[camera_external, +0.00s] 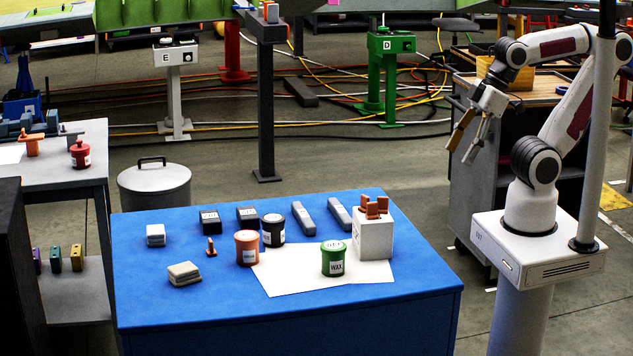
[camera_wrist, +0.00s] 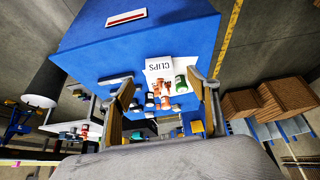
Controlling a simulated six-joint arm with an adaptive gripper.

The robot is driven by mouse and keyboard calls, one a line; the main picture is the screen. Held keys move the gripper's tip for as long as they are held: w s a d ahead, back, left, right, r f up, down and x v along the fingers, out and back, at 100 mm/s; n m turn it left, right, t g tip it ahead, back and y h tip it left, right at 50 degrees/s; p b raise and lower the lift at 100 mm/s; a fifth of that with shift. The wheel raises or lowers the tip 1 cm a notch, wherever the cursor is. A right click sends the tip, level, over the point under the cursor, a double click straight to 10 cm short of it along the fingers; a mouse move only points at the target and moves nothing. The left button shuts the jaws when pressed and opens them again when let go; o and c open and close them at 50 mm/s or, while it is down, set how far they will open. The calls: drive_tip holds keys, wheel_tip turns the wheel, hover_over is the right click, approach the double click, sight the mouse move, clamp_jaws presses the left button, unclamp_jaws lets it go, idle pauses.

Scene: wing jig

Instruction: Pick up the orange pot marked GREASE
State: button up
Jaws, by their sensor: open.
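An orange pot (camera_external: 247,248) with a white label stands upright on the blue table (camera_external: 180,300), left of the white sheet; its lettering is too small to read surely. A black pot (camera_external: 273,230) stands close behind it to the right. A green pot (camera_external: 333,259) marked WAX stands on the sheet further right. My gripper (camera_external: 463,148) is open and empty, raised in the air beyond the table's right side, well apart from the pots. In the wrist view its two fingers (camera_wrist: 160,88) are spread, with the small, crowded table items far off between them.
A white box (camera_external: 374,238) with orange clips stands on the table's right, between my gripper and the orange pot. Dark blocks (camera_external: 248,217), grey bars (camera_external: 303,217) and a small orange piece (camera_external: 211,247) lie nearby. The table's front is clear.

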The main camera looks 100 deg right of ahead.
drive_tip(key=shift+w, duration=0.1)
drive_tip(key=m+h, duration=0.1)
drive_tip(key=m, duration=0.1)
hover_over(256, 235)
drive_tip(key=s, duration=1.3)
wheel_tip(256, 235, down, 4)
drive_tip(key=w+f, duration=1)
drive_tip(key=shift+w+a, duration=0.1)
drive_tip(key=shift+w, duration=0.1)
drive_tip(key=shift+w+f, duration=0.25)
drive_tip(key=shift+f, duration=0.15)
drive_tip(key=shift+x, duration=1.15)
drive_tip(key=shift+w, duration=0.15)
